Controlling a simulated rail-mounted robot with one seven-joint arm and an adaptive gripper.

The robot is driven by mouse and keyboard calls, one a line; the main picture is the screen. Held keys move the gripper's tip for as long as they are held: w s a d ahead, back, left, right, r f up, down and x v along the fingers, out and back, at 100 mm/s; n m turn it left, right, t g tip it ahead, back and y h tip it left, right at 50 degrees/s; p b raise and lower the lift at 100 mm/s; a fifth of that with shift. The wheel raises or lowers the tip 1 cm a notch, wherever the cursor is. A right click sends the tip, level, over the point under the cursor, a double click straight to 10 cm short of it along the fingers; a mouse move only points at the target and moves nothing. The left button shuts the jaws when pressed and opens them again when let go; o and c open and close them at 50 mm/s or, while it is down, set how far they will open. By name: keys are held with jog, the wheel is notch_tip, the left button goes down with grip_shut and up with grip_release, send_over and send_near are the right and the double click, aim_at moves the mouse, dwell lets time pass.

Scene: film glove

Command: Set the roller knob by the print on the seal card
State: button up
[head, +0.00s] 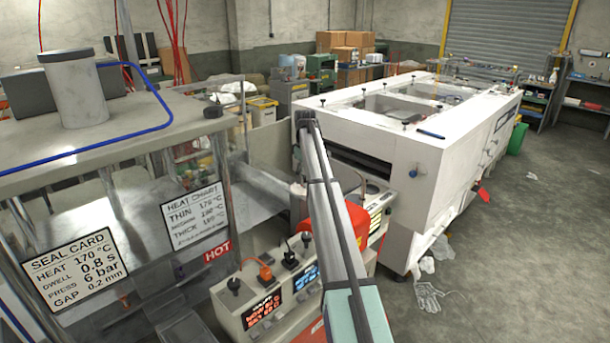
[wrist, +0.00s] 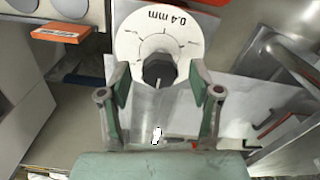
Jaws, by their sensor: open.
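The seal card (head: 77,267) is at the lower left of the head view. It reads heat 170 °C, dwell 0.8 s, press 6 bar, gap 0.2 mm. In the wrist view, a black roller knob (wrist: 159,68) sits on a round white dial (wrist: 190,35). The dial bears tick marks and the print "0.4 mm", upside down here. A pale mark on the knob points down in the picture. My gripper (wrist: 160,80) is open, with one green finger on each side of the knob and gaps between. I cannot make out the gripper in the head view.
A heat chart (head: 195,218) and a red HOT sign (head: 217,251) hang beside the card. A console (head: 235,316) carries black and orange controls and lit displays. A large white machine (head: 420,150) stands behind. An orange block (wrist: 60,33) shows left of the dial. Floor at right is largely clear.

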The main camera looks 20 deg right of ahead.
jog(key=c, duration=1.2)
jog(key=shift+o, duration=0.3)
jog(key=shift+f+m, duration=0.1)
jog(key=shift+m, duration=0.3)
jog(key=shift+m+b, duration=0.75)
jog(key=shift+m, duration=0.15)
jog(key=m+b, duration=0.1)
jog(key=m, duration=0.2)
jog(key=shift+m, duration=0.3)
jog(key=m+b, duration=0.2)
jog(key=m, duration=0.3)
jog(key=shift+m, duration=0.3)
